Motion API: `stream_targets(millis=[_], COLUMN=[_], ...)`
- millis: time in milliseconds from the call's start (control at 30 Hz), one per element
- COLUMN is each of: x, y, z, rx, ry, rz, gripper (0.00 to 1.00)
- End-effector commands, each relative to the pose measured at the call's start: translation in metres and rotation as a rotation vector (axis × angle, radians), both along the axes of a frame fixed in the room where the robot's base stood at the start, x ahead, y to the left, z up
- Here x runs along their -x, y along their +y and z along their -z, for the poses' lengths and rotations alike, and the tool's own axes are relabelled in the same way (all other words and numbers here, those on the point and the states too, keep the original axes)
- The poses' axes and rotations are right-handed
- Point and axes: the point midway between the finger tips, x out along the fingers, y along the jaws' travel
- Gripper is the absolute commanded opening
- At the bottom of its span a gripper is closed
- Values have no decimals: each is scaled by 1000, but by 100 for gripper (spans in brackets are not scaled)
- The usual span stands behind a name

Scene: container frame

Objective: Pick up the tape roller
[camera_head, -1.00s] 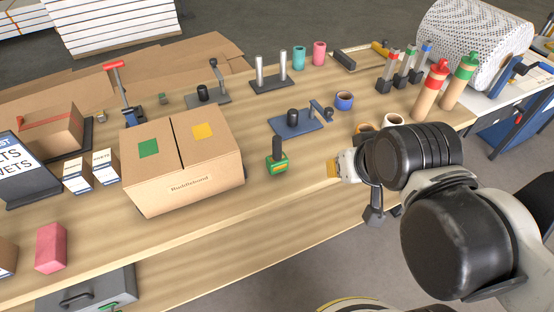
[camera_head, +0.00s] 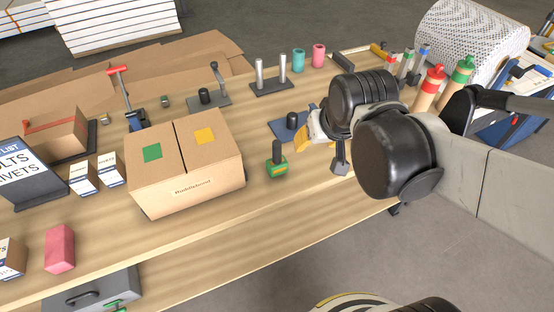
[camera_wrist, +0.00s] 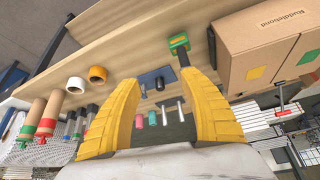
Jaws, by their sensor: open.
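A green-and-yellow block with an upright dark handle (camera_head: 277,167), the likeliest tape roller, stands on the bench right of the large cardboard box. In the wrist view it appears as a green block (camera_wrist: 179,41) beyond the right finger, its handle partly hidden by that finger. My gripper (camera_head: 307,125) is open and empty, to the right of and behind the block, with its yellow fingers apart. In the wrist view the gap between the fingers (camera_wrist: 158,88) frames the blue plate with a black post, not the block.
The cardboard box (camera_head: 187,168) stands just left of the block. The blue plate (camera_head: 283,130) is partly hidden behind my gripper. Two rolls, white (camera_wrist: 76,85) and orange-tan (camera_wrist: 97,74), lie left of the fingers. Bare wood lies in front of the block.

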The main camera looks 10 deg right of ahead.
Motion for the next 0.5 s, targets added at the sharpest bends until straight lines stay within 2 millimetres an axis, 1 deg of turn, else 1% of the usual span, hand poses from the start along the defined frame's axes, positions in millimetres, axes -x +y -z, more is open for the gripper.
stream_targets(millis=[33,100,200,333,500], x=[-18,-38,-63,-84,-96], y=[8,18,33,48,58], z=[-4,2,15,34,51], rx=[1,2,6,10,14], ry=[17,43,76,107,128], rz=[-9,-17,-29,-39,-43], gripper=[50,50,50,50,50])
